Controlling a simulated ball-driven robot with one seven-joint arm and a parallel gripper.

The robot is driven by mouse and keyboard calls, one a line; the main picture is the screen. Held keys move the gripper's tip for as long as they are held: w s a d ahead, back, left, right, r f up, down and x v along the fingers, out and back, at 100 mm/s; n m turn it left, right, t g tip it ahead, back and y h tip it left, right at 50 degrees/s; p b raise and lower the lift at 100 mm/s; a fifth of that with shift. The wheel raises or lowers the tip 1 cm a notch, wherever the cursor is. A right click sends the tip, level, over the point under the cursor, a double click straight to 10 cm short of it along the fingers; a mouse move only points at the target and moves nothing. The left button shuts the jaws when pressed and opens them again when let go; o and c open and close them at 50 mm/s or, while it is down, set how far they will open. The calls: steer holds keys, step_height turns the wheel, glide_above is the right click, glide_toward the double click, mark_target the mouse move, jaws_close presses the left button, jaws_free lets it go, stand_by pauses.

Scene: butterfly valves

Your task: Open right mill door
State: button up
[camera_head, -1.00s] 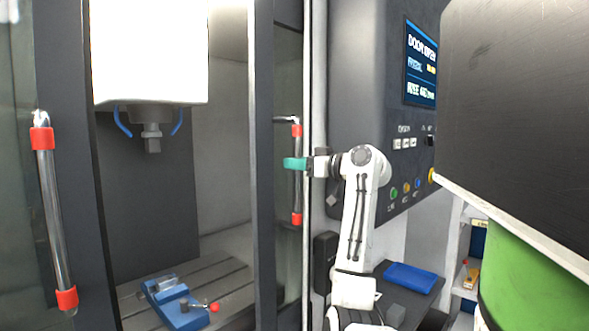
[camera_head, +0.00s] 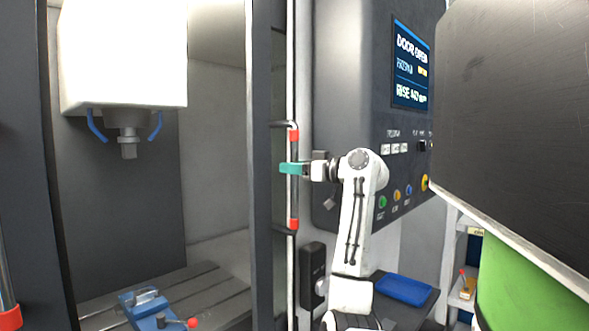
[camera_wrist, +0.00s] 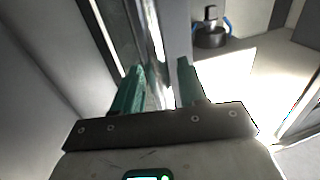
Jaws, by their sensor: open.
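The right mill door (camera_head: 261,200) is a dark-framed panel standing at the right of a wide opening into the mill. Its upright handle (camera_head: 294,205) is a metal bar with red end collars. My gripper (camera_head: 285,168) has green fingers at the handle's upper half in the head view. In the wrist view, my open gripper (camera_wrist: 162,85) has its two fingers apart, with the shiny handle bar (camera_wrist: 153,35) showing between and beyond them. Whether either finger touches the bar cannot be told.
The mill spindle (camera_head: 128,145) hangs inside the opening above a blue vise (camera_head: 150,308). The control panel (camera_head: 352,95) stands right of the door; its screen (camera_head: 411,62) reads "DOOR OPEN". A blue tray (camera_head: 403,289) lies at the lower right. The left door handle (camera_head: 8,300) shows at the left edge.

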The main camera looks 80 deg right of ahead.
steer(key=shift+o, duration=0.2)
steer(key=b+v, duration=0.3)
steer(key=v, duration=0.7)
steer(key=shift+s+a, duration=0.2)
steer(key=shift+s, duration=0.15)
steer(key=shift+f, duration=0.1)
